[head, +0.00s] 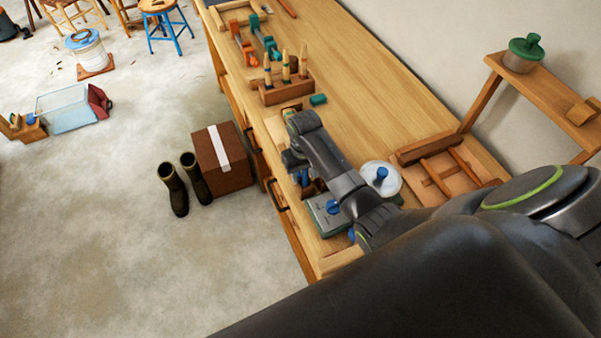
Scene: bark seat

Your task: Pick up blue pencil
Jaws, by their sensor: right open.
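My right arm reaches in from the right over the wooden workbench (365,95). My right gripper (293,163) is open near the bench's front edge, pointing down, and is partly hidden by its own wrist. A small narrow blue thing (305,178) shows just below and beside it. It may be the blue pencil, but it is too small and too covered to be sure. I cannot tell whether it lies between the fingers. My left gripper is not in view.
A pencil-like tool rack (282,93), a green block (318,100), a white round lid with a blue knob (381,177), a flat grey-green box (322,216) and a wooden frame (440,165) crowd the bench. Boots (175,190) and a brown box (222,160) stand on the floor.

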